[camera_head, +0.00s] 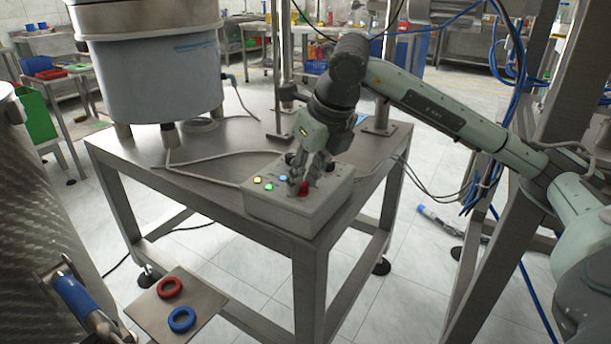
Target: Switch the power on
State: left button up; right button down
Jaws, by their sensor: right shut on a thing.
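A grey control box (275,209) sits at the front right corner of the metal table. On its top are a yellow button (257,180), a blue button (282,178), a green button (268,187) and a red switch part (304,188). My right gripper (299,185) comes down from above onto the right part of the box. Its fingers are shut at the red part and hide most of it. How the switch is turned cannot be seen. My left gripper is not in view.
A large metal drum (155,80) stands on the table (215,190) behind the box. Cables cross the tabletop. A plate (205,297) with a red ring (169,287) and a blue ring (181,319) is at lower left. A metal post (500,220) stands at right.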

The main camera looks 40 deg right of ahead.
jog(key=shift+a+m+h, duration=0.1)
jog(key=shift+m+h, duration=0.3)
jog(key=shift+m, duration=0.7)
jog(key=c, duration=1.2)
grip_release()
jog(key=v, duration=1.2)
